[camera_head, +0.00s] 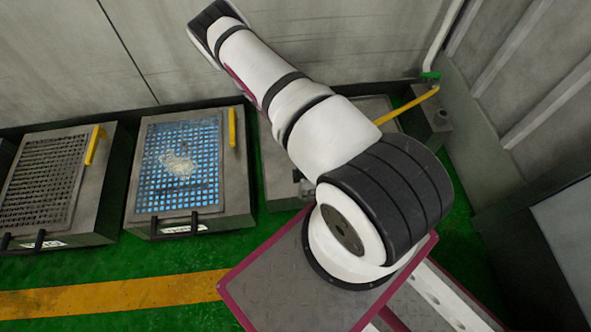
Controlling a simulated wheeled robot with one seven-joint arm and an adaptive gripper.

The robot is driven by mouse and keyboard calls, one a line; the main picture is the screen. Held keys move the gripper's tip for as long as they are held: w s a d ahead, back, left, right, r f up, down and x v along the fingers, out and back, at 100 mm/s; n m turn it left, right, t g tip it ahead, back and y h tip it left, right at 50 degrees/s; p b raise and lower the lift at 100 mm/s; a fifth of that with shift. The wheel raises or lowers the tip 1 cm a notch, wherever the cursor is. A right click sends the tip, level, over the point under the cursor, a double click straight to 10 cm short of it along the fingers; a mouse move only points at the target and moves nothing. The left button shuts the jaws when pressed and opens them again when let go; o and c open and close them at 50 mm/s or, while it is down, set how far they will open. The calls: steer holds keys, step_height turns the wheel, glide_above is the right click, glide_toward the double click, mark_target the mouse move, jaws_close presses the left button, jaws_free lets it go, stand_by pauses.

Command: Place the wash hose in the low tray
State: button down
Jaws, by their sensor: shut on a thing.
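My white and black arm rises from my base and reaches to the upper left. I cannot make out the wash hose. I cannot tell which thing is the low tray. A low grey box with a blue mesh top (205,188) and a pale splash on it stands left of my arm. A similar box with a dark mesh top (45,180) stands further left.
A third grey box (283,178) is partly hidden behind my arm. A yellow bar (409,104) and a white pipe with a green fitting (430,75) are at the back right corner. Walls close the back and right. Green floor with a yellow stripe (110,296) is clear in front of the boxes.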

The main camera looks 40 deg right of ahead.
steer(key=shift+w+d+f+b, duration=0.65)
steer(key=shift+w+f+b, duration=0.15)
steer(key=shift+w, duration=1)
steer(key=shift+w+d+f+b, duration=0.7)
steer(key=shift+w+b, duration=0.15)
steer(key=shift+w, duration=1)
steer(key=shift+w+d+f+b, duration=0.6)
steer(key=shift+w+f+b, duration=0.2)
steer(key=shift+w, duration=1)
steer(key=shift+f, duration=0.1)
steer(key=c, duration=1.3)
jaws_free()
